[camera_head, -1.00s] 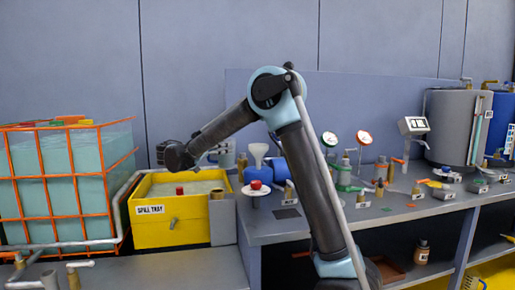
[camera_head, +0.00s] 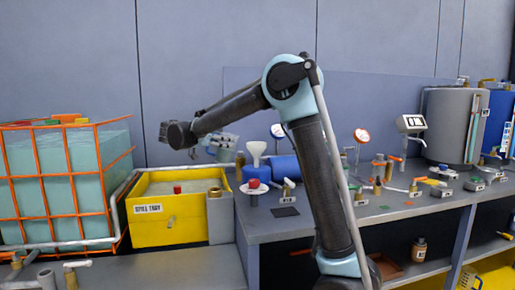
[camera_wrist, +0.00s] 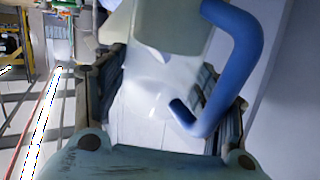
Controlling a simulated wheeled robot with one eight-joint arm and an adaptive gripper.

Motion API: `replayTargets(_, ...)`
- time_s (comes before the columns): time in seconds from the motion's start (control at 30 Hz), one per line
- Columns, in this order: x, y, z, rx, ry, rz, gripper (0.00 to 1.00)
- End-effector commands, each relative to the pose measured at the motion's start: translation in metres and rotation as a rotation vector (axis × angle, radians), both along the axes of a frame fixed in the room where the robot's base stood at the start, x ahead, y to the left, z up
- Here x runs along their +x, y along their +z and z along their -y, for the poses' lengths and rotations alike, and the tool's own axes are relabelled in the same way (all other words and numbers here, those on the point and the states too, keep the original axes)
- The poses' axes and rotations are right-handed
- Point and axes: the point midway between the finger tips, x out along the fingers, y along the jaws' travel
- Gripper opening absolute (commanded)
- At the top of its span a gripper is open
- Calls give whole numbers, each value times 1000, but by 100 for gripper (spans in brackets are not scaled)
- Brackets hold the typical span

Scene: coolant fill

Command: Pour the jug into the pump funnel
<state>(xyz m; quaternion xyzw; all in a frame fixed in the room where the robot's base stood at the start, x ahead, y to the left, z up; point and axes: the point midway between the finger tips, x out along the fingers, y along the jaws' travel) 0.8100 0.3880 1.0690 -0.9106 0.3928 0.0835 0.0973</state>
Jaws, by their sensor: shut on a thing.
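My gripper (camera_wrist: 160,105) is shut on the jug (camera_wrist: 150,85) in the wrist view, with a finger on each side of its pale body. A bent blue bar like a handle (camera_wrist: 232,70) shows at the right of the jug. In the head view my gripper (camera_head: 222,143) is raised above the back right of the yellow tray, left of the funnel. The jug is hard to make out there. The white pump funnel (camera_head: 256,149) stands upright on the bench above a blue pump body (camera_head: 284,168). The gripper is apart from the funnel.
The yellow spill tray (camera_head: 160,230) is left of the bench (camera_head: 300,230). An orange-caged tank (camera_head: 65,185) stands at the far left. A red-topped fitting (camera_head: 254,187) sits in front of the funnel. Gauges, valves and a grey drum (camera_head: 448,125) fill the right side.

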Motion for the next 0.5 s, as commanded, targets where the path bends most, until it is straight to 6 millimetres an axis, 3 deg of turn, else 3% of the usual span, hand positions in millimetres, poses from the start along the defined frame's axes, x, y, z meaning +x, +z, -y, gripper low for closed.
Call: replayTargets(0.5, 9, 22, 30, 247, -5, -75, 25)
